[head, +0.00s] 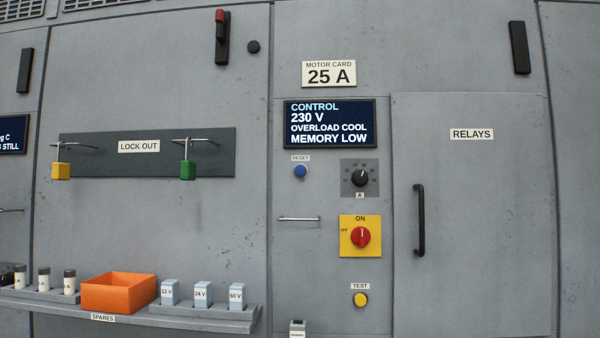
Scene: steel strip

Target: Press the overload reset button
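The blue round reset button (300,172) is on the grey cabinet panel in the head view, right under a small label reading RESET. The display (330,124) above it reads CONTROL, 230 V, OVERLOAD COOL, MEMORY LOW. A black dial (360,178) marked A sits to the right of the button. Neither of my grippers is in the head view. Nothing covers the button.
A horizontal metal bar (299,219) sticks out below the button. A red rotary switch (361,237) on a yellow plate and a yellow TEST button (360,300) are lower right. A shelf (215,317) with an orange bin (118,294) juts out at lower left.

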